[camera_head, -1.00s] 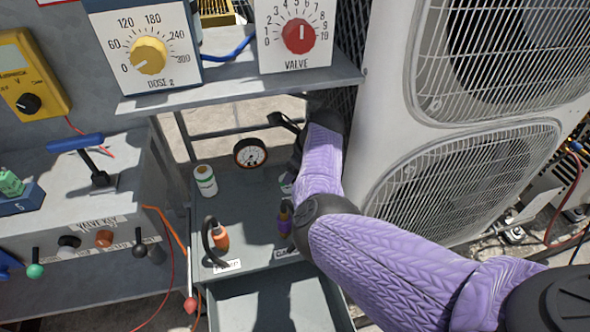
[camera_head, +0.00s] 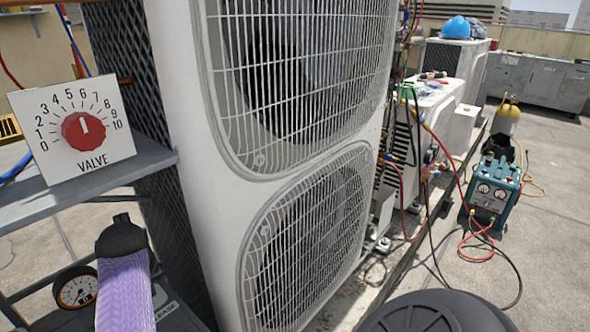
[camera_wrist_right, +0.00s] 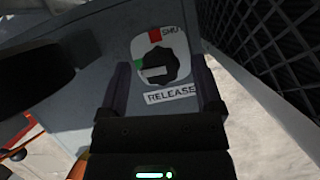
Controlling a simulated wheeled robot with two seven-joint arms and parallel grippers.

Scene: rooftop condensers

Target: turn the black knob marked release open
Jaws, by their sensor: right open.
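The black knob (camera_wrist_right: 172,66) shows in the right wrist view on a pale round plate on a grey panel. A white bar on the knob points left in the picture. A red mark (camera_wrist_right: 154,36) and partly cut lettering "SHU" sit above it, and a white "RELEASE" label (camera_wrist_right: 171,94) is below. My right gripper (camera_wrist_right: 161,72) is open, its two dark fingers either side of the knob in the picture; I cannot tell whether they touch it. In the head view the knob and right gripper are hidden; part of the label (camera_head: 167,309) shows beside my purple forearm. My left gripper is not in view.
A shelf (camera_head: 95,196) carries a red valve dial (camera_head: 83,132) above my right arm. A gauge (camera_head: 76,288) stands left of it. A tall white condenser (camera_head: 200,200) stands close on the right. A teal machine (camera_head: 492,190) with hoses sits farther right on the roof.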

